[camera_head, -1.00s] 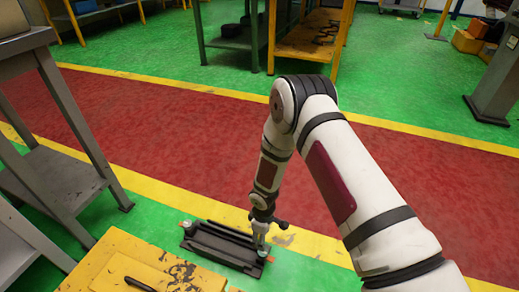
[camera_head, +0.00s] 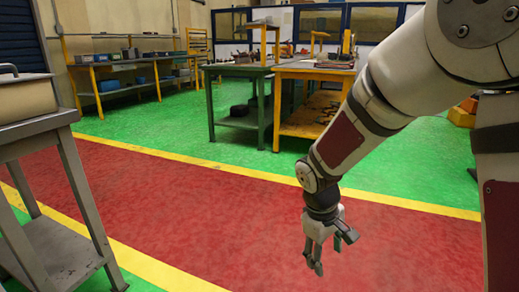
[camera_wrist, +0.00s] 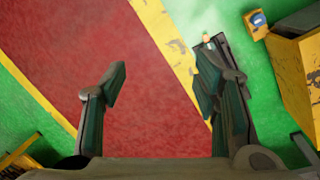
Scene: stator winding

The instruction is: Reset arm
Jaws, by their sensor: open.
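My gripper (camera_head: 315,262) hangs pointing down over the red floor lane in the head view, clear of any object. In the wrist view my gripper (camera_wrist: 160,85) shows its two dark fingers spread wide apart, with only floor between them. Nothing is held. My arm is raised and bent, with its upper links at the right of the head view.
A grey metal table (camera_head: 38,130) stands at the left. Green and yellow workbenches (camera_head: 305,72) stand at the back. The red lane (camera_head: 200,205) is clear. A dark tray (camera_wrist: 235,110) lies partly behind the right finger, near a yellow table (camera_wrist: 300,70).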

